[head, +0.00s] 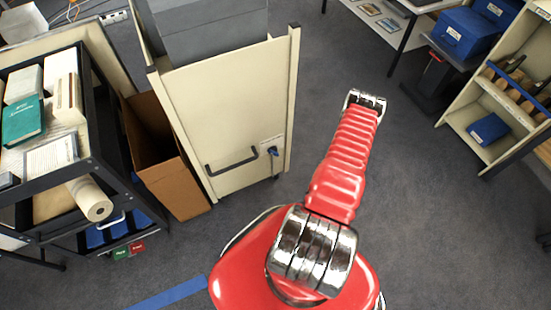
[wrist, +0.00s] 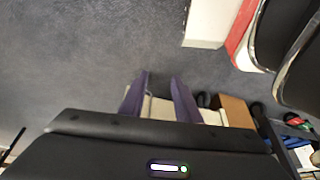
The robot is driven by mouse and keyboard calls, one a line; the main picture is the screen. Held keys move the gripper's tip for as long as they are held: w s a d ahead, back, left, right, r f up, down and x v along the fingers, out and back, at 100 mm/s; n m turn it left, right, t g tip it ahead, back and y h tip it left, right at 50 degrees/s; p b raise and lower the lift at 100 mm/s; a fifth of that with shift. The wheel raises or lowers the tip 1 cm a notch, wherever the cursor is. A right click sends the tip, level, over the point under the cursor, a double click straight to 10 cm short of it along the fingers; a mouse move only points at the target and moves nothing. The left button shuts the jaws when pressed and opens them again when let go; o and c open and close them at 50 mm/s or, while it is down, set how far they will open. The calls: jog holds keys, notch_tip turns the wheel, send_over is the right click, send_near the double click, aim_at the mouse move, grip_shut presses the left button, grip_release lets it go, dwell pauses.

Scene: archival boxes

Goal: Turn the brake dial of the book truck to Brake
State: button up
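The book truck (head: 235,115) stands left of centre in the head view, with its cream end panel towards me. A small blue brake dial (head: 272,151) sits low on that panel, near its right edge, beside a dark bar handle. A small pale label is just above the dial; its words and the dial's setting are too small to read. My gripper (wrist: 159,82) shows in the wrist view with its two purple fingers apart and nothing held between them. It is hidden in the head view, where my red arm reaches up to the right of the truck, apart from the dial.
An open cardboard box (head: 168,155) stands against the truck's left side. A dark-framed cart (head: 85,165) with books and a paper roll is at the left. A cream shelf unit (head: 490,115) and blue boxes (head: 465,33) are at the right. Grey floor (head: 420,220) is clear between.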

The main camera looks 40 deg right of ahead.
jog(key=w+a+f+n+t, duration=0.1)
jog(key=a+f+t, duration=0.2)
jog(key=a, duration=0.1)
jog(key=n+t+h, duration=0.4)
jog(key=t+h, duration=0.1)
jog(key=t, duration=0.5)
send_near(275, 155)
jog(key=v, duration=0.5)
jog(key=shift+s+a+r, duration=0.1)
jog(key=shift+s+r, duration=0.15)
jog(key=shift+r, duration=0.35)
jog(key=shift+w, duration=0.1)
jog(key=shift+f+x, duration=0.2)
jog(key=shift+x, duration=3.2)
jog(key=shift+f+x, duration=0.15)
jog(key=shift+x, duration=3.3)
jog(key=shift+c, duration=0.6)
